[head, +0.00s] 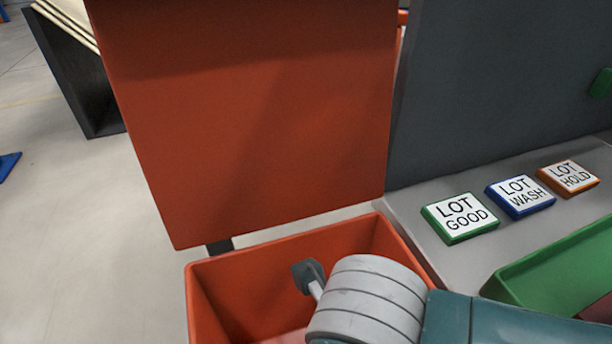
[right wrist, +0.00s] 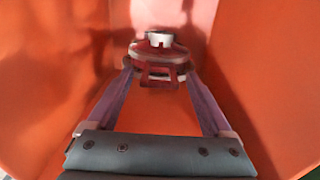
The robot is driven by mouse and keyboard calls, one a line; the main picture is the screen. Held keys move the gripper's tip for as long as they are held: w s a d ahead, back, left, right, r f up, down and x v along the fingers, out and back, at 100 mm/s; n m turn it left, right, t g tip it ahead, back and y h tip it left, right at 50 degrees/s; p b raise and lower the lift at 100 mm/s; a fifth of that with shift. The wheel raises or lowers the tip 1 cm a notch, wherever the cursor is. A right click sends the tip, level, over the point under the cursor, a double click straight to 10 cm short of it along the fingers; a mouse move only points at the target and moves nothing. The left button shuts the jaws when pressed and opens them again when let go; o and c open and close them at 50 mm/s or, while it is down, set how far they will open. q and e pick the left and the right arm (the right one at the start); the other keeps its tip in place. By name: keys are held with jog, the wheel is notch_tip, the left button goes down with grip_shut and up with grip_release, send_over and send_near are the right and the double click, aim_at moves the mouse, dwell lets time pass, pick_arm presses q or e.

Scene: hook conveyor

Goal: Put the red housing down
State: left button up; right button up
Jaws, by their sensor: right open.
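The red housing (right wrist: 158,72) shows in the right wrist view as a dark red, flanged round part with a pale knob on top. It is inside the orange bin (head: 225,262). My right gripper (right wrist: 159,82) is open, with its two fingers reaching down into the bin and their tips on either side of the housing. Whether the fingers touch it, I cannot tell. In the head view my right arm comes in from the right over the bin, and the housing is hidden there. My left gripper is not in view.
A large orange panel (head: 255,120) stands behind the bin. On the grey table to the right are the LOT GOOD (head: 460,217), LOT WASH (head: 520,195) and LOT HOLD (head: 567,178) blocks. A green tray (head: 560,265) lies in front of them. A dark grey panel (head: 490,90) rises behind.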

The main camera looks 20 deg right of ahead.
notch_tip(320, 180, up, 11)
jog(key=p, duration=0.4)
jog(key=a+r+m+t+y, duration=0.1)
jog(key=a+r+y, duration=1.35)
jog(key=a, duration=0.35)
jog(key=w+d+r+m+t+y, duration=0.2)
jog(key=w+r+m+t, duration=0.15)
jog(key=r, duration=0.35)
jog(key=w+d+r+m+t+y, duration=0.1)
jog(key=w+r+m+t, duration=0.2)
jog(key=r+m+t, duration=0.3)
jog(key=w+d+f+m+t+h, duration=0.1)
jog(key=w+d+m+t+h, duration=0.3)
jog(key=d+m+h, duration=0.5)
jog(key=w+d+m+t+h, duration=0.4)
jog(key=d+m+h, duration=0.3)
jog(key=d+m, duration=0.3)
jog(key=s+d+f+m+g+h, duration=0.25)
jog(key=s+d+f+g, duration=0.2)
jog(key=f, duration=0.35)
jog(key=s+d+f+m+g+h, duration=0.1)
jog(key=s+d+f+m+g, duration=0.25)
jog(key=s+f+g, duration=0.35)
jog(key=s+a+f+n+g+y, duration=0.1)
jog(key=s+f+g+y, duration=0.1)
jog(key=s+f, duration=0.3)
jog(key=shift+s+a+f+g, duration=0.25)
jog(key=shift+s+g, duration=0.45)
jog(key=shift+s, duration=0.5)
